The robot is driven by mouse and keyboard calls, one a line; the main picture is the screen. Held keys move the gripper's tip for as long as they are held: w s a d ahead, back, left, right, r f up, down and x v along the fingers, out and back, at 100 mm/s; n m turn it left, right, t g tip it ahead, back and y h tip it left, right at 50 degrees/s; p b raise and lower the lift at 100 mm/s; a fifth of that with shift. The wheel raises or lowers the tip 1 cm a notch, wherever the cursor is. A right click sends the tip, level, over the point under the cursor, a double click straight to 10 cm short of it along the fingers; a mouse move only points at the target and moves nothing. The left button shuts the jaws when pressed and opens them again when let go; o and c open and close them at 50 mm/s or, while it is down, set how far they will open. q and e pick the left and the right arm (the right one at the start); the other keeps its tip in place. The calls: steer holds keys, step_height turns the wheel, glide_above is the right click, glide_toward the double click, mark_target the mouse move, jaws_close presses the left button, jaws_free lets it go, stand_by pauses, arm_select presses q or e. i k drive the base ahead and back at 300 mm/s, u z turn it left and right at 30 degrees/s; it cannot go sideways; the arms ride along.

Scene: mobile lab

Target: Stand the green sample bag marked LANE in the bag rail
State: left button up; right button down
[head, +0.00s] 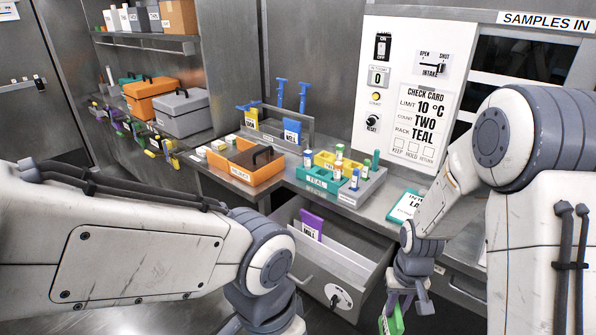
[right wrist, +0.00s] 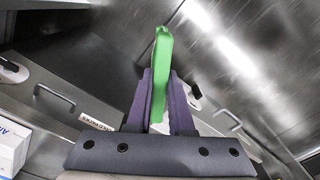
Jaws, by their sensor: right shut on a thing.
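The green sample bag (head: 391,322) hangs in my right gripper (head: 400,295), low at the bottom edge of the head view. In the right wrist view the bag (right wrist: 150,80) is edge-on between the two fingers, and the fingers are shut on it. Its marking is too small to read. The grey bag rail (head: 297,138) stands on the bench at the back, with a yellow bag (head: 247,118) and a blue bag (head: 292,131) upright in it. My left arm crosses the lower left; its fingers are out of view.
An open drawer (head: 345,262) below the bench holds a purple bag (head: 312,224). An orange tray (head: 232,172) and a teal rack (head: 318,181) with vials stand in front of the rail. A teal-edged card (head: 402,207) lies on the bench right. Two blue upright handles (head: 280,93) rise behind the rail.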

mark_target(271, 140)
steer(key=k, duration=0.3)
steer(key=u, duration=1.85)
steer(key=i, duration=3.5)
steer(key=z, duration=2.3)
